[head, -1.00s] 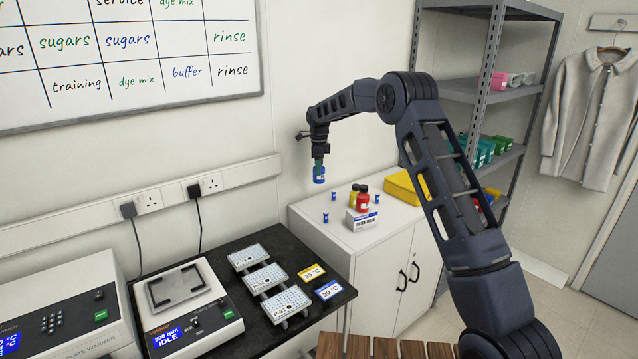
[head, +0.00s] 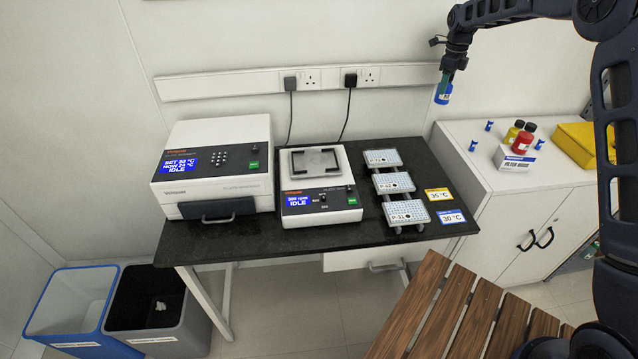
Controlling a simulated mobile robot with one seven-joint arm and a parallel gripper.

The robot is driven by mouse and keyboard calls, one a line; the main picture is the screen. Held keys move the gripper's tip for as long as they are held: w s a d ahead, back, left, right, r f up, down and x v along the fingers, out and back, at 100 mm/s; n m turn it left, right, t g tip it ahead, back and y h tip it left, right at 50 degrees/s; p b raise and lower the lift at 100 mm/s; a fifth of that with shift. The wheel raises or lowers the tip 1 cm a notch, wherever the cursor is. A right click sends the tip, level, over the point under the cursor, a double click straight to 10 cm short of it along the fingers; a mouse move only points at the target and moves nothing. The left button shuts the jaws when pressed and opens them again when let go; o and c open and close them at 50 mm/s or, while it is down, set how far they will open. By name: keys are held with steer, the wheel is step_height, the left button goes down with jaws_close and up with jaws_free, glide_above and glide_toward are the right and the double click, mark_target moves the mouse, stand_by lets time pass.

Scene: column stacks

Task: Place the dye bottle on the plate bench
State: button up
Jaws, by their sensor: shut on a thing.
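My gripper (head: 447,78) is at the upper right, pointing down and shut on a blue bottle (head: 443,95) with a pale label. The bottle hangs upright in the air, in front of the wall near the left end of the white cabinet. The plate bench (head: 250,238) is a black-topped table in the middle of the view. The bottle is apart from the bench.
The white cabinet (head: 474,166) bears red (head: 523,140) and yellow (head: 513,131) bottles, a filter box, small blue items and a yellow case (head: 577,143). A slatted wooden surface (head: 432,305) is in front. Bins stand lower left. Bare benchtop shows along the front edge.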

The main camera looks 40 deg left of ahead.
steer(key=s+a+f, duration=0.1)
steer(key=s+a, duration=0.2)
steer(key=s, duration=0.1)
step_height(320, 180, down, 20)
steer(key=shift+s+d+f, duration=0.1)
steer(key=shift+d, duration=0.05)
stand_by(0.6)
steer(key=shift+f, duration=0.15)
steer(key=o, duration=1.1)
step_height(320, 180, up, 12)
steer(key=shift+r, duration=0.15)
